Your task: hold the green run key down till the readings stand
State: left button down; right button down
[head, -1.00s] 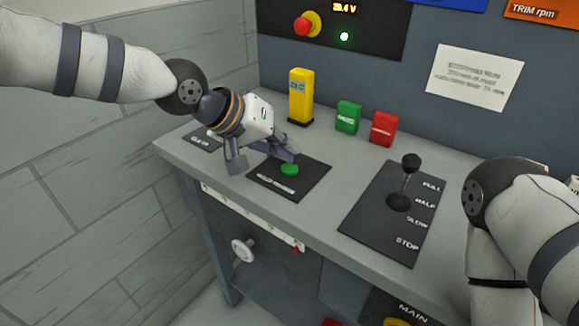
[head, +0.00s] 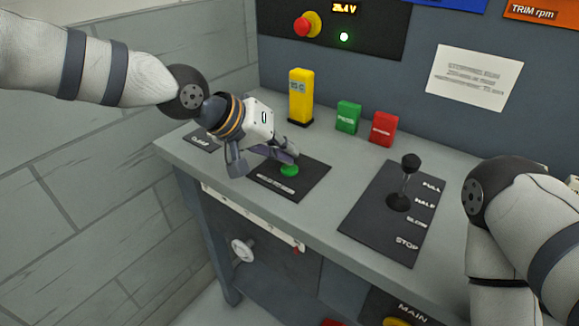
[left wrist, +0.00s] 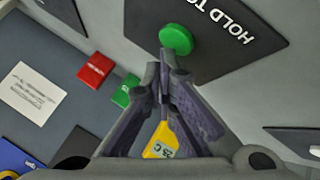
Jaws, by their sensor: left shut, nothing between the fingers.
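The green run key (head: 289,170) is a round button on a black plate (head: 313,187) on the bench top. It also shows in the left wrist view (left wrist: 177,39), beside white lettering partly cut off. My left gripper (head: 287,159) is shut and empty, its tips just above or against the key. In the left wrist view its tips (left wrist: 166,62) are at the key's edge; I cannot tell whether they press it. A lit yellow voltage readout (head: 344,8) and a pale round lamp (head: 344,37) are on the panel behind. My right gripper is out of view.
A yellow block with a small display (head: 300,95), a green block (head: 347,117) and a red block (head: 383,128) stand behind the key. A black lever (head: 408,175) stands upright to the right. A red emergency knob (head: 303,26) is on the panel.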

aim_at(286, 166)
pick_arm(q)
jog(key=shift+f, duration=0.7)
dwell(1.6)
jog(key=shift+r, duration=0.15)
dwell(2.4)
jog(key=shift+r, duration=0.85)
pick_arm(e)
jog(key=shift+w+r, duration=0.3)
